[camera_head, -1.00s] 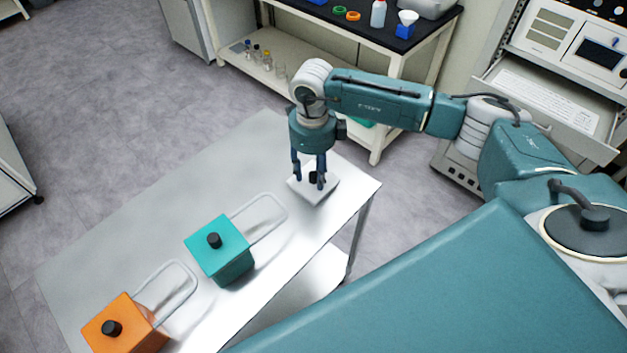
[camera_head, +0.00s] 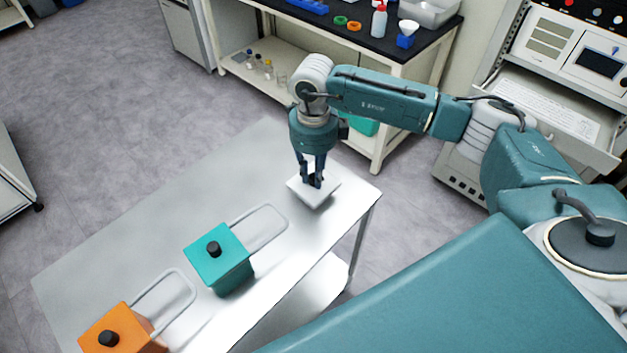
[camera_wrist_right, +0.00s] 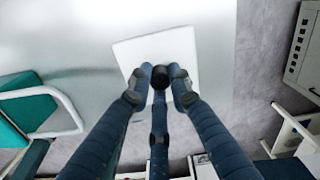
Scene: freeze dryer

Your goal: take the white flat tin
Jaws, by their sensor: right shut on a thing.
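The white flat tin (camera_head: 325,195) lies at the far right corner of the metal table, with a black knob on top. It also shows in the right wrist view (camera_wrist_right: 130,55), with the black knob (camera_wrist_right: 160,76) between the fingers. My right gripper (camera_head: 313,182) points down over the tin and is shut on its knob. The tin appears to rest on the table, though I cannot tell whether it touches. My left gripper is not in view.
A teal box (camera_head: 218,258) with a black knob and wire handle stands beside the tin on the table (camera_head: 130,230). An orange box (camera_head: 120,330) of the same kind stands nearer. A black-topped bench (camera_head: 370,35) and an open drawer (camera_head: 545,110) lie beyond.

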